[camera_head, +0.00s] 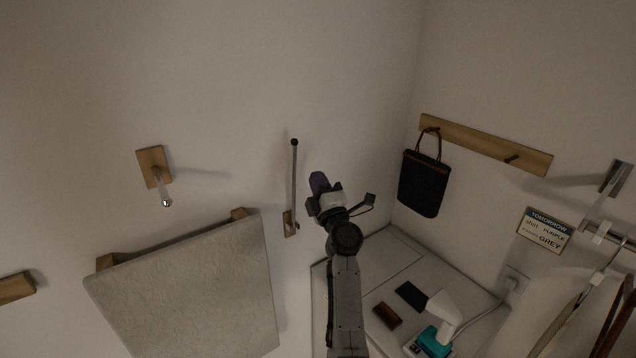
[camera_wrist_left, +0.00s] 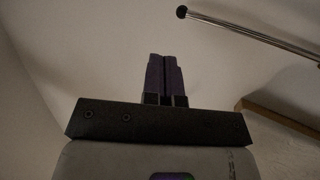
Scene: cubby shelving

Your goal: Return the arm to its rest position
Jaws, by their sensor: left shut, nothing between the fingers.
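My left gripper (camera_head: 318,181) is raised in front of the wall, near the room's corner, its arm coming up from the bottom of the head view. Its purple-tipped fingers point upward. In the left wrist view the fingers (camera_wrist_left: 164,75) are closed together with nothing between them. A metal rod with a black knob (camera_head: 294,180) is fixed to the wall just left of the gripper, apart from it. The rod also shows at the upper right of the left wrist view (camera_wrist_left: 250,33). My right gripper is not in view.
A grey towel (camera_head: 190,290) hangs on the left, below a wooden wall hook (camera_head: 153,165). A black bag (camera_head: 424,183) hangs from a peg rail (camera_head: 480,142) on the right. A white surface below holds a brown wallet (camera_head: 387,315) and a white-and-teal device (camera_head: 437,325).

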